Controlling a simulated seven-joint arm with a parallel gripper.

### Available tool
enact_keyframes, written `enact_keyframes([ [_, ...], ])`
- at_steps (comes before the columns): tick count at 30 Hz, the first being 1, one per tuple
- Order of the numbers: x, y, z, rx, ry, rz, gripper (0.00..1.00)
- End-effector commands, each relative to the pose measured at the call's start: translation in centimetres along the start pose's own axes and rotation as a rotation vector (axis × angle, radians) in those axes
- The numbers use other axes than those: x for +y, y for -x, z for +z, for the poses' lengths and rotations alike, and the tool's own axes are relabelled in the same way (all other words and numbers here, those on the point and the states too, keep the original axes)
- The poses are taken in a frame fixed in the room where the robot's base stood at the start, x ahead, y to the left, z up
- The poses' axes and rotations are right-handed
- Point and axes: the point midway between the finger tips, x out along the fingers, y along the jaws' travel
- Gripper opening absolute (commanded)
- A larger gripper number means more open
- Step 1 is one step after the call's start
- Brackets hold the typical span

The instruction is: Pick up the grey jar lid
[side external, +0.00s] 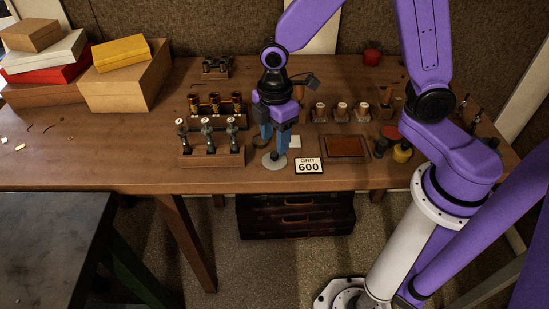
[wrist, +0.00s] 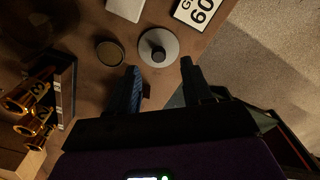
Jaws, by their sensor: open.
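The grey jar lid (side external: 268,162) is a flat round disc lying on the wooden bench near its front edge. The wrist view shows the lid (wrist: 170,40) with a dark round knob (wrist: 156,52) at its middle. My gripper (side external: 274,150) points down just over the lid in the side view. In the wrist view its two fingers (wrist: 160,72) are apart, with the lid ahead of and between the fingertips. Nothing is between the fingers. The fingers hide part of the lid in the side view, and I cannot tell the exact height gap.
A dark round dish (wrist: 110,53) lies left of the lid, and a pale block (wrist: 126,8) is beyond it. A "GRIT 600" card (side external: 308,166) lies right. A wooden rack of valves (side external: 212,155) stands close on the left. A brown tray (side external: 346,147) is farther right.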

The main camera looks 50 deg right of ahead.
Motion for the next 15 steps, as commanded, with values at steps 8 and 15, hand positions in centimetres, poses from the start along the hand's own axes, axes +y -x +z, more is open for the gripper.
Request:
enact_keyframes([
  [8,0.1,-3.5,0.1,-0.004,0.0,-0.004,0.5],
  [15,0.2,-4.6,0.0,-0.001,0.0,-0.001,0.5],
])
